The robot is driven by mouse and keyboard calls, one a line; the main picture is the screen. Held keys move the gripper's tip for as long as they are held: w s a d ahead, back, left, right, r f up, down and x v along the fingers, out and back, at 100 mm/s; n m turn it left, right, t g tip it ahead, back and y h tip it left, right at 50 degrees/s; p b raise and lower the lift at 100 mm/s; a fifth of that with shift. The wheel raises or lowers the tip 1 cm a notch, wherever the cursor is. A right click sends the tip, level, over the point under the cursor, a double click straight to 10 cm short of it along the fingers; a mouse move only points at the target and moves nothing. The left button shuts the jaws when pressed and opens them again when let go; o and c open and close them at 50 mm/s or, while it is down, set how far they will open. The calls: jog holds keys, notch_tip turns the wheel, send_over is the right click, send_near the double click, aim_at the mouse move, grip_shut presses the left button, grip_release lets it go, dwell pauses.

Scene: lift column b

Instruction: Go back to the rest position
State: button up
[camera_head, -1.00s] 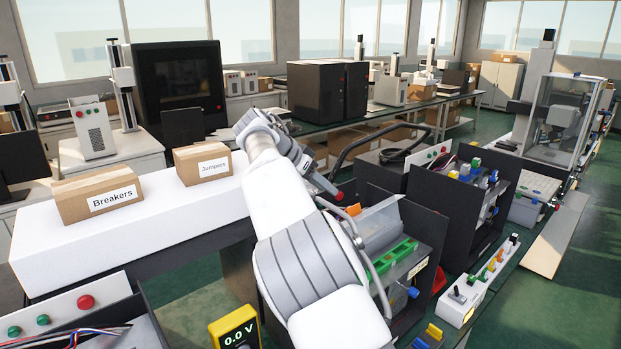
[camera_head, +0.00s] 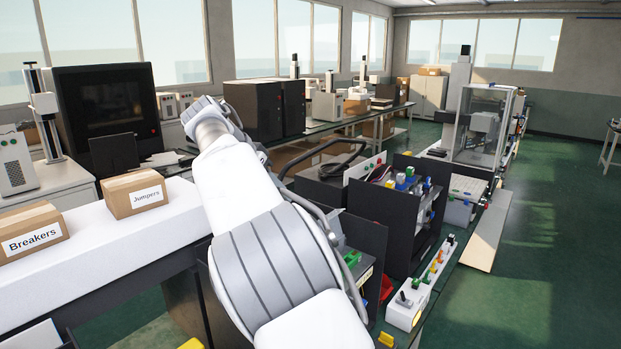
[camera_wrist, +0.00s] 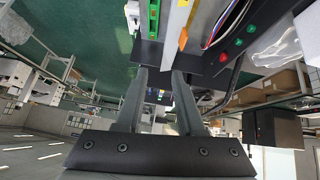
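My arm (camera_head: 270,240) reaches up from the bottom of the head view and bends at its far end, beside the white-topped bench. My gripper (camera_wrist: 159,74) shows in the wrist view, with its two dark fingers apart and nothing seen held between them. In the head view my gripper is hidden behind my own arm.
Two cardboard boxes, Breakers (camera_head: 35,238) and Jumpers (camera_head: 138,200), stand on the white bench (camera_head: 115,240) at left. Dark panels with parts (camera_head: 380,232) and a switch strip (camera_head: 411,300) are close on the right. Green floor (camera_head: 545,230) is open at far right.

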jog(key=s+d+r+n+g+y, duration=0.15)
jog(key=s+d, duration=0.35)
jog(key=d, duration=0.6)
jog(key=s+d+r+n+y, duration=0.1)
jog(key=s+d+r+y, duration=0.1)
jog(key=s+d, duration=0.6)
jog(key=s+d+f+n, duration=0.2)
jog(key=s+d+f, duration=0.2)
jog(key=s, duration=0.7)
jog(key=s+d+f+n+t+y, duration=0.1)
jog(key=s+d+f, duration=0.3)
jog(key=s, duration=0.7)
notch_tip(320, 180, down, 2)
jog(key=shift+s+d+f+n, duration=0.2)
jog(key=shift+s+n, duration=0.15)
jog(key=shift+y, duration=0.25)
